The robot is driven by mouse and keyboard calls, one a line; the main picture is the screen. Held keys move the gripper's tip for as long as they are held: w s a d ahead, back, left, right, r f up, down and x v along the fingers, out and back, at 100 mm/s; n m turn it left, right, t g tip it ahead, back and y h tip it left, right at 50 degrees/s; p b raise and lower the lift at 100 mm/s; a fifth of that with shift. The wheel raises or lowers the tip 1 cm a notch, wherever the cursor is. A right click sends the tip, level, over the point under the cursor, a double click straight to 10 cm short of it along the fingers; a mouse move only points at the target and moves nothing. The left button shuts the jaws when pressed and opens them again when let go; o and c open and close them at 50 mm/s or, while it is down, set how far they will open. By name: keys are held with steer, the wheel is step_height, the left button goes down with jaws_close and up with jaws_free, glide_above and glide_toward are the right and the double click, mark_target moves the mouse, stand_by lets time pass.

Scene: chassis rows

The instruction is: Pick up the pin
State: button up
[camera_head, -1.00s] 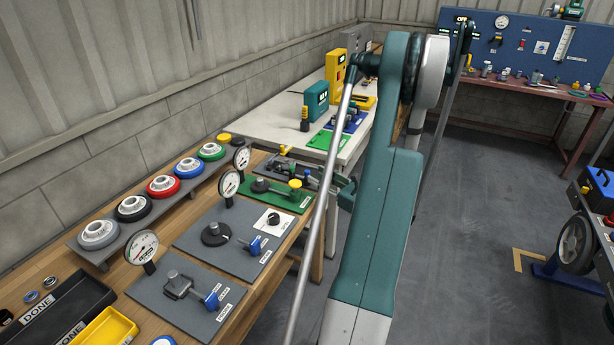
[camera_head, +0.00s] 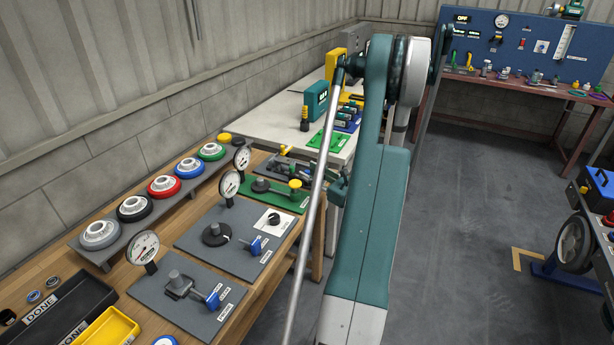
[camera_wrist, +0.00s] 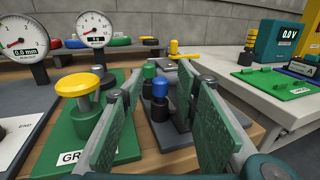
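My gripper (camera_wrist: 160,78) is open in the wrist view, with its two green-padded fingers spread and nothing between the pads. Several upright knobbed pieces could be the pin; I cannot tell which. Beyond the fingertips stand a blue-topped peg (camera_wrist: 160,88) and a green-topped peg (camera_wrist: 149,71) with dark bodies, on a grey plate. Left of the left finger, a yellow-headed piece (camera_wrist: 80,84) on a metal stem stands on a green plate (camera_wrist: 128,148); its head also shows in the head view (camera_head: 295,184). In the head view my arm hides most of the gripper.
Dial gauges (camera_wrist: 93,29) stand on the wooden bench at left. A white table (camera_wrist: 228,92) with a green plate (camera_wrist: 272,84) and a teal meter (camera_wrist: 279,43) lies to the right. Black and yellow trays (camera_head: 107,328) sit at the bench's near end.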

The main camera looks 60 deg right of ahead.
steer(key=shift+x, duration=0.95)
steer(key=shift+c, duration=0.5)
jaws_close()
